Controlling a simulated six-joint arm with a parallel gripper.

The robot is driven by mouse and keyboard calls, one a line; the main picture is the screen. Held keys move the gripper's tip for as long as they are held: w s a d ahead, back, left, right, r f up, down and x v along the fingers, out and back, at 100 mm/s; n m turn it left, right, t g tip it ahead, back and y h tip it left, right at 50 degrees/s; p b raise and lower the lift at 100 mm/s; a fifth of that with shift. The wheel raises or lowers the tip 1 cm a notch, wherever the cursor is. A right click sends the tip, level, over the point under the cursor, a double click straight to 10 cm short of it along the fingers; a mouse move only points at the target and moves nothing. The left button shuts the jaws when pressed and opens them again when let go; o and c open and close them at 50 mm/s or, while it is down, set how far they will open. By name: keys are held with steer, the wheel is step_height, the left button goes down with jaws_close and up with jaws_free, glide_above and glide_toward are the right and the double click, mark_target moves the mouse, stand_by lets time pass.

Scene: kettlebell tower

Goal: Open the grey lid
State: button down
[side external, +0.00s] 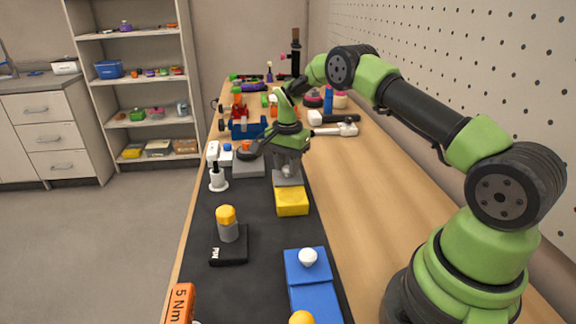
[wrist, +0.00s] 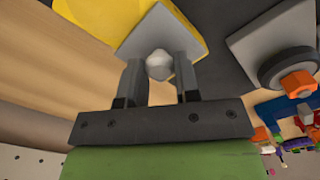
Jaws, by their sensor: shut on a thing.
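The grey lid (wrist: 150,32) is a flat square plate with a small pale knob (wrist: 160,66). My gripper (wrist: 159,72) is shut on this knob, with one finger on each side. In the side view the lid (side external: 287,179) shows under my gripper (side external: 287,168), just behind a yellow block-like box (side external: 292,203). The yellow box also shows beyond the lid in the wrist view (wrist: 100,14). The lid's underside is hidden, and I cannot tell whether it rests on something or is raised.
A blue box (side external: 306,268) with a white knob stands nearer on the black mat (side external: 262,283). A grey cylinder with a yellow cap (side external: 227,222) is at left. A grey block with a round dark part (side external: 248,163) sits close left of my gripper. Clutter fills the far end.

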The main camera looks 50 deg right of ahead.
mark_target(287, 167)
steer(key=c, duration=0.8)
jaws_free()
step_height(287, 167, up, 10)
steer(key=shift+r, duration=0.1)
